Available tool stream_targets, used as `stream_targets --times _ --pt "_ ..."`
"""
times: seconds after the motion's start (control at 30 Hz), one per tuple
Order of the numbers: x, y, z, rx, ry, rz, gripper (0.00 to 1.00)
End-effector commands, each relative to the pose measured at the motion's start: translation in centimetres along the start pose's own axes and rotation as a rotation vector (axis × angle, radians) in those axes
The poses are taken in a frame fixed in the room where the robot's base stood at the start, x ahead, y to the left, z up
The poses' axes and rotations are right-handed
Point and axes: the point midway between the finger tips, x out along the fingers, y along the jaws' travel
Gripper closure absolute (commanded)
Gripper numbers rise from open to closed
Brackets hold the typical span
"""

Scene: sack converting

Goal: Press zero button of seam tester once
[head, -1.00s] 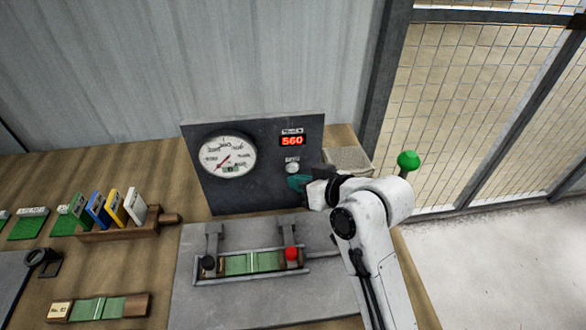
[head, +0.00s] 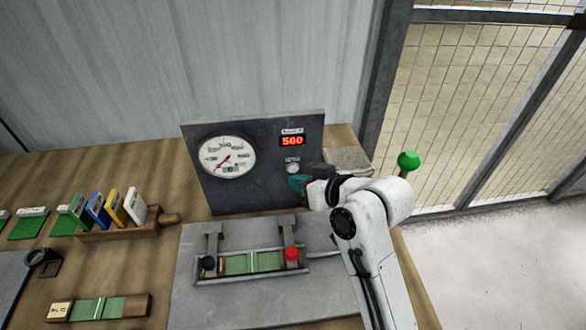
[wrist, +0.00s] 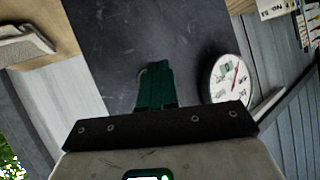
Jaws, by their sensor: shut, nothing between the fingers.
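The seam tester (head: 262,187) is an upright dark grey panel on the bench. It has a white round dial (head: 228,157), a red display (head: 292,141) reading 560, and a pale round button (head: 292,168) under a small label. My gripper (head: 294,184) is shut and empty, with teal fingers just below the button and close to the panel. I cannot tell whether the fingers touch it. In the wrist view, the fingers (wrist: 154,84) point at the dark panel, and a sliver of a round rim shows at their left tip. The rest there is hidden.
A clamp fixture (head: 250,264) with a green strip, a black knob and a red knob stands on a grey plate below the tester. A rack (head: 118,232) of coloured cards stands to the left. A wire mesh fence (head: 470,110) is at right.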

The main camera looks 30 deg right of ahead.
Motion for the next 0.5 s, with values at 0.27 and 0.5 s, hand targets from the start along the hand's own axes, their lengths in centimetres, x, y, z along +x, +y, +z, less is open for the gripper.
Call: stream_targets --times 0.27,0.5 --pt "0.13 0.12 -0.19 0.0 0.0 0.0 1.0" --pt "0.55 0.45 -0.49 0.0 0.0 0.001 1.0"
